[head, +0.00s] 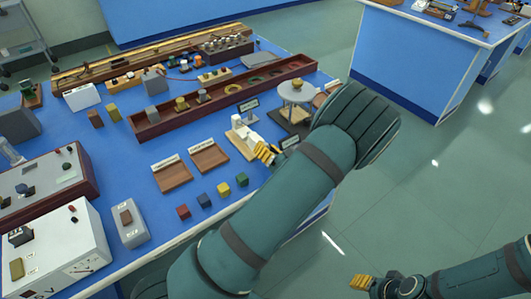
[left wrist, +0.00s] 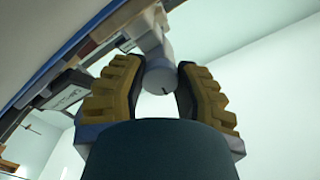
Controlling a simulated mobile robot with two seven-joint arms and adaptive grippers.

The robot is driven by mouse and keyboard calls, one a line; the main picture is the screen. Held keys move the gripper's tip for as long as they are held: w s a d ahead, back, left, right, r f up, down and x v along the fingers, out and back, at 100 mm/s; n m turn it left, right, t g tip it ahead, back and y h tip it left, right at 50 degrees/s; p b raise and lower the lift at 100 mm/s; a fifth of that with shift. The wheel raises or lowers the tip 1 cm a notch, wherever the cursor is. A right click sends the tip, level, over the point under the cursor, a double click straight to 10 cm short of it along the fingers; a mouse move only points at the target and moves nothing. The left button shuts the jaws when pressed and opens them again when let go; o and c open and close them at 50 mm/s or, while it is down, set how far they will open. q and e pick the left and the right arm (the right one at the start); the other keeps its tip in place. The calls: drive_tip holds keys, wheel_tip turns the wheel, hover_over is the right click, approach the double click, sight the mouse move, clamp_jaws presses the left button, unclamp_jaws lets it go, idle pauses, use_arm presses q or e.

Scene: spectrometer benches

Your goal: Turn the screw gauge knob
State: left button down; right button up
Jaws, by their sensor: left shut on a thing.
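The screw gauge (head: 241,133) is a small pale device on a light wooden base near the right edge of the blue bench. My left gripper (head: 265,153), with yellow ridged fingers, is at its near right end. In the left wrist view the left gripper (left wrist: 160,85) has a finger on each side of the grey round knob (left wrist: 159,77) and is shut on it. The knob's end face shows a short dark mark. The knob is hidden by the fingers in the head view. My right gripper (head: 362,282) is low at the right, away from the bench; its finger gap is unclear.
Small signs (head: 248,104) and a round white-topped stand (head: 296,91) are close by. Two brown trays (head: 173,176) and several coloured cubes (head: 204,200) lie to the left. A long wooden rack (head: 235,98) is behind. Open floor (head: 400,190) lies right of the bench.

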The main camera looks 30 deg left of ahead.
use_arm(q)
drive_tip(key=shift+n, duration=0.6)
drive_tip(key=c, duration=0.6)
unclamp_jaws()
drive_tip(key=v, duration=1.2)
